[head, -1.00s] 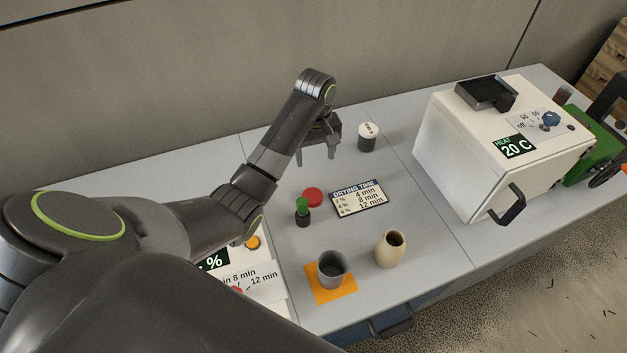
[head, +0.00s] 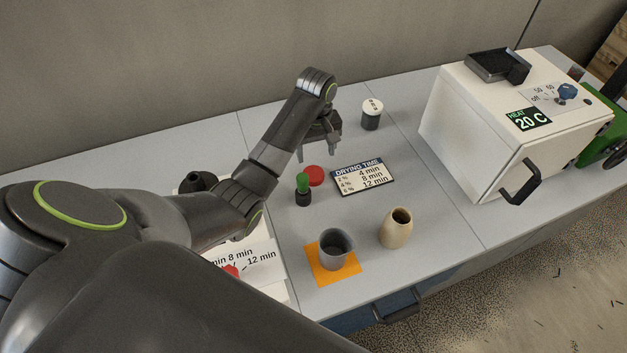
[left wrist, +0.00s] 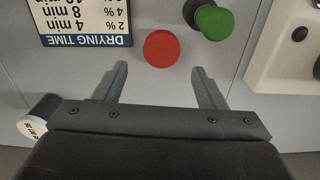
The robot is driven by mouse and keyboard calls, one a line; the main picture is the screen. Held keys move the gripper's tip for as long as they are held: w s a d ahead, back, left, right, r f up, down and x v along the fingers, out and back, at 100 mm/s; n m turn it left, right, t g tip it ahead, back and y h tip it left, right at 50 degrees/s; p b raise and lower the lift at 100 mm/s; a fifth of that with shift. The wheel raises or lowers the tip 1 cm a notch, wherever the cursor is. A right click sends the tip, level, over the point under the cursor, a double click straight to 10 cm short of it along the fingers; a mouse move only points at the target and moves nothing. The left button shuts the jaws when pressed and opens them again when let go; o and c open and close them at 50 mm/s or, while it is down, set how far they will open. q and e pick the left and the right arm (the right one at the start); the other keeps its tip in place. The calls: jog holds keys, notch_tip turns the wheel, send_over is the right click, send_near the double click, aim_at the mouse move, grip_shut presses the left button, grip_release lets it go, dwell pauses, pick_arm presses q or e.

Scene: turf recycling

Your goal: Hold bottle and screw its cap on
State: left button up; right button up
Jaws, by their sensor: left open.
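My left gripper (head: 320,145) is open and empty above the table, behind the red disc (head: 313,176). In the left wrist view, its two fingers (left wrist: 158,85) stand apart with bare table between them. The red disc (left wrist: 161,48) lies just beyond the fingertips there. A beige, open-mouthed bottle-like vessel (head: 396,230) stands upright at the front of the table, with no cap on it. I cannot tell whether the red disc is a cap. A small black item with a green top (head: 303,188) stands beside the disc. My right gripper is not in view.
A grey cup (head: 334,250) stands on an orange mat (head: 320,277). A drying-time sign (head: 364,178) lies right of the disc. A white-topped dark jar (head: 372,115) is behind it. A white heater box (head: 475,140) fills the right side. The table between sign and box is clear.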

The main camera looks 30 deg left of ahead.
aim_at(314, 174)
pick_arm(q)
jog(key=shift+f, duration=2)
jog(key=shift+f, duration=0.1)
jog(key=shift+a+f+p, duration=0.2)
jog(key=shift+f+p, duration=0.1)
jog(key=shift+f, duration=1)
jog(key=shift+a+f+p, duration=0.15)
jog(key=shift+f+p, duration=0.1)
jog(key=shift+f, duration=1)
jog(key=c, duration=0.7)
